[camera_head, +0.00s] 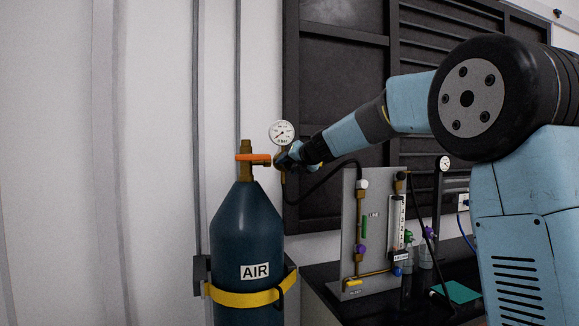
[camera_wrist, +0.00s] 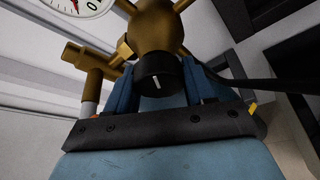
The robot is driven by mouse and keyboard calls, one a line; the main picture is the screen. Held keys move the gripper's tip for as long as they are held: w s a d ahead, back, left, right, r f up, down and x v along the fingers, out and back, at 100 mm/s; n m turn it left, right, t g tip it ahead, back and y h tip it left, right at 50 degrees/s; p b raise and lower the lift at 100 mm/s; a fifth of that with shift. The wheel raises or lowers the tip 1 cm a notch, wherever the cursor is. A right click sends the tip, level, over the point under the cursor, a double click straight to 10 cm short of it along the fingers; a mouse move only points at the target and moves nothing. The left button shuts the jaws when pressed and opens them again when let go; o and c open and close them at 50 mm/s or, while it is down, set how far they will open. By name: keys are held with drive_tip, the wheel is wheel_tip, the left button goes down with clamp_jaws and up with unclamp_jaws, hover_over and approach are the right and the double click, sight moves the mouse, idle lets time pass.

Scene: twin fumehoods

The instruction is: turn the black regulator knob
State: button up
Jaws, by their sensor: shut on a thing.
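The black regulator knob (camera_wrist: 158,77) with a white mark sits on the front of the round brass regulator body (camera_wrist: 155,28) in the wrist view. My gripper (camera_wrist: 160,88) has its two blue fingers on either side of the knob and is shut on it. In the head view my gripper (camera_head: 290,158) is at the regulator, just right of the cylinder valve, and hides the knob. A white pressure gauge (camera_head: 281,132) stands above it; part of its dial (camera_wrist: 78,5) shows in the wrist view. The blue AIR cylinder (camera_head: 247,225) stands upright below.
An orange valve handle (camera_head: 253,158) is left of my gripper. A yellow strap (camera_head: 243,297) holds the cylinder. A black hose runs right from the regulator towards a grey panel (camera_head: 350,215) with valves and a flow tube on the black bench (camera_head: 320,283).

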drive_tip(key=shift+f, duration=0.35)
drive_tip(key=o, duration=0.9)
drive_tip(key=shift+w, duration=0.1)
drive_tip(key=shift+c, duration=0.2)
drive_tip(key=shift+o, duration=0.5)
drive_tip(key=shift+r, duration=0.2)
drive_tip(key=v, duration=1.3)
drive_tip(key=shift+s+d, duration=0.25)
drive_tip(key=shift+s, duration=0.1)
drive_tip(key=shift+r, duration=0.1)
